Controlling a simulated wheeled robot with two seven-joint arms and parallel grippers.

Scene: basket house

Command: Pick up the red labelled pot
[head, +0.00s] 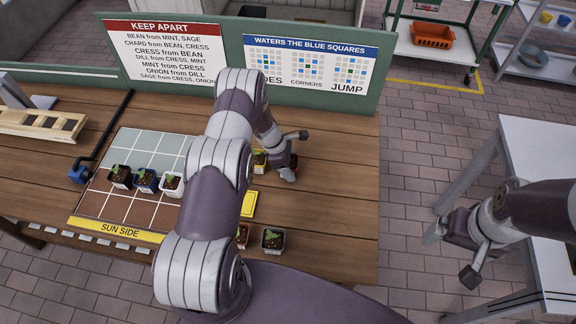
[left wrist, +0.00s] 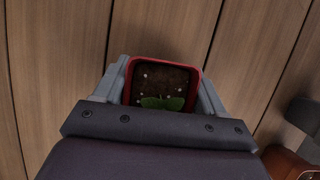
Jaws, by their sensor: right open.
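A red pot (left wrist: 163,82) with dark soil and a green sprout sits between the fingers of my left gripper (left wrist: 160,95) in the left wrist view. A finger lies close against each side of it. In the head view the red pot (head: 294,161) is mostly hidden by my left gripper (head: 291,156), over the right part of the wooden table. Its label does not show, and I cannot tell whether it is off the table. My right gripper (head: 462,252) is open and empty beside the table, at the right.
Black, blue and white pots (head: 146,181) stand on the planting grid (head: 115,206). A yellow pot (head: 260,162) is just left of my left gripper. Signs line the back.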

